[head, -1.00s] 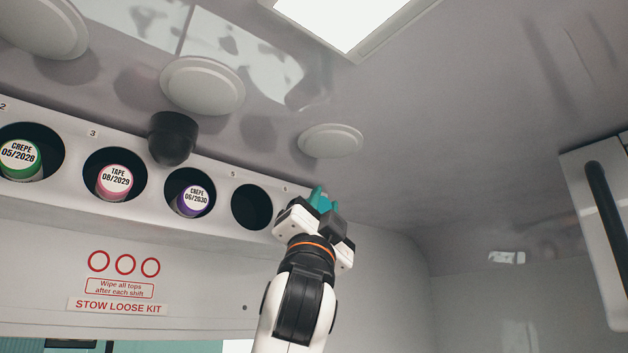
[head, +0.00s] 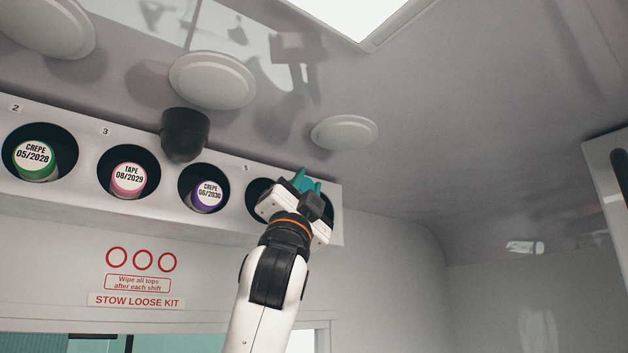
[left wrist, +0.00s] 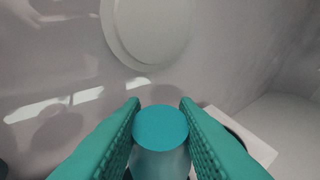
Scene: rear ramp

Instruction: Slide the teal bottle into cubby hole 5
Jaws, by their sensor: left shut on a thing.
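My left gripper (head: 306,181), with teal fingers, is raised in front of the cubby row, overlapping the right part of cubby hole 5 (head: 256,190). In the left wrist view the fingers are shut on the teal bottle (left wrist: 160,128), whose round flat teal end faces the camera between them. The bottle's lower part is cut off by the frame. In the head view the gripper hides the bottle. The visible left part of hole 5 is dark, with nothing seen in it. My right gripper is in neither view.
The cubby panel (head: 90,203) holds several labelled rolls in the holes left of hole 5. A black dome (head: 184,135) hangs by the panel's upper edge. Round ceiling discs (head: 344,132) are close above the gripper. Open room lies to the right.

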